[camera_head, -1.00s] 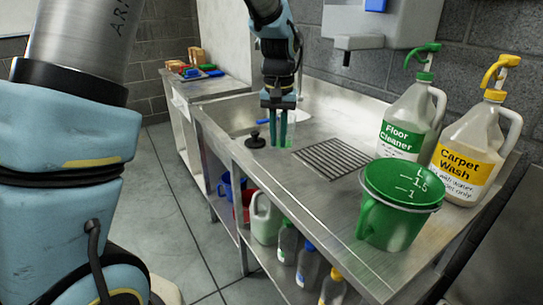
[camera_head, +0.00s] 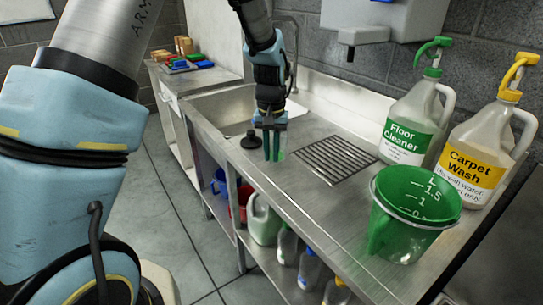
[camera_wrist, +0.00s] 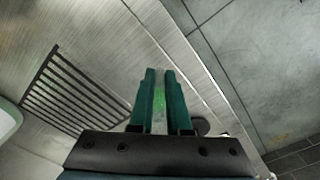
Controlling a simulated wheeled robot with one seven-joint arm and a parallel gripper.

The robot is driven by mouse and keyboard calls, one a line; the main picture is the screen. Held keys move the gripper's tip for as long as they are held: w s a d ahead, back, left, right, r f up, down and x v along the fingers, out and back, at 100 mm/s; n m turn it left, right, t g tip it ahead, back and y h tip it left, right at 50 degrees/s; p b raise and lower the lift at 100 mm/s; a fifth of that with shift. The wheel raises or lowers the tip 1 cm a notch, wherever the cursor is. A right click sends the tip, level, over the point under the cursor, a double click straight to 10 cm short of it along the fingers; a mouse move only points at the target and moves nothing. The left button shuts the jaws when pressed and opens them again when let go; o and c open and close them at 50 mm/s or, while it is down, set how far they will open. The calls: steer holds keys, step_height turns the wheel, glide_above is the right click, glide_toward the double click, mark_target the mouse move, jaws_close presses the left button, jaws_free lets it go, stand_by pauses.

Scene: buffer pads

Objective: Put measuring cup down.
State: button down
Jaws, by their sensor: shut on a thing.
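My gripper (camera_head: 273,158) points down over the steel counter, between the sink and the drain grate. A large green jug (camera_head: 405,215) with litre marks stands upright at the front right, apart from my gripper.
A black plug (camera_head: 250,141) lies just left of my gripper, near the sink (camera_head: 225,105) and the counter's front edge. The slotted grate (camera_head: 335,160) is to the right. Floor cleaner (camera_head: 410,130) and carpet wash (camera_head: 478,165) bottles stand at the back right.

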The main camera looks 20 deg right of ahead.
steer(key=shift+f, duration=1)
steer(key=shift+f, duration=0.15)
steer(key=c, duration=0.9)
jaws_free()
step_height(320, 180, up, 12)
steer(key=shift+s+a+r+b, duration=0.1)
steer(key=shift+s+r+b, duration=0.05)
steer(key=shift+b, duration=0.95)
steer(key=w+a+f+n, duration=0.1)
steer(key=a+f+n, duration=0.15)
steer(key=a, duration=1.75)
steer(key=s+a+n, duration=0.1)
steer(key=s+a, duration=0.1)
steer(key=a, duration=0.2)
steer(key=s+a+f+n+t, duration=0.1)
steer(key=s+a, duration=0.1)
steer(key=a, duration=0.2)
steer(key=s+a+n, duration=0.1)
steer(key=s+a, duration=0.1)
steer(key=a, duration=0.2)
steer(key=shift+a+f, duration=0.35)
steer(key=shift+f, duration=0.05)
